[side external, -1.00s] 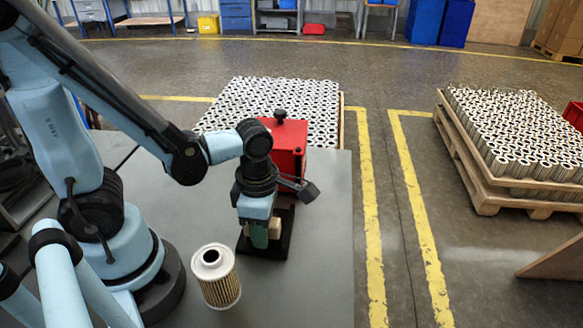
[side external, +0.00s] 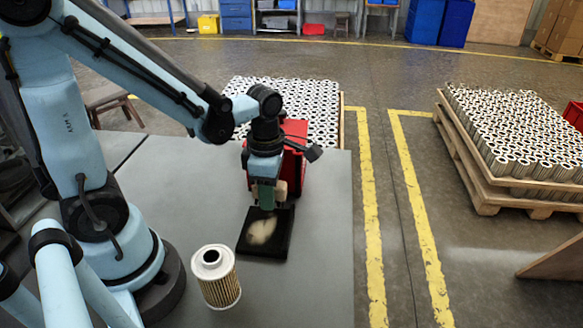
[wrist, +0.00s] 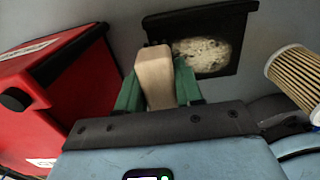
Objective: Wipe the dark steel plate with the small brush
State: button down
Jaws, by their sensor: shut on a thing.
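The dark steel plate (side external: 279,248) lies flat on the grey table, with a pale dusty patch on its middle. It also shows in the wrist view (wrist: 245,30), where the patch is plain. My gripper (side external: 266,197) is over the far edge of the plate, pointing down. In the wrist view its green fingers (wrist: 157,88) are shut on the tan wooden handle of the small brush (wrist: 154,72). The brush head is near the plate's left edge in that view; its bristles are mostly hidden, and I cannot tell whether they touch. The brush handle also shows in the side view (side external: 281,190).
A red box (side external: 295,165) stands close behind my gripper, and at left in the wrist view (wrist: 60,95). A filter cartridge (side external: 217,278) stands upright left of the plate, near its front. Pallets of cartridges (side external: 520,130) stand beyond the table. The table right of the plate is clear.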

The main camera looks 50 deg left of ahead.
jog(key=shift+r, duration=3.15)
jog(key=s+d+r+m, duration=0.1)
jog(key=s+d+m, duration=0.75)
jog(key=d, duration=0.35)
jog(key=s+d+m, duration=0.7)
jog(key=d+m, duration=0.2)
jog(key=d, duration=0.4)
send_over(318, 301)
jog(key=shift+m, duration=0.25)
notch_tip(318, 301, down, 7)
jog(key=shift+r, duration=0.1)
jog(key=shift+f, duration=2)
jog(key=shift+f, duration=0.1)
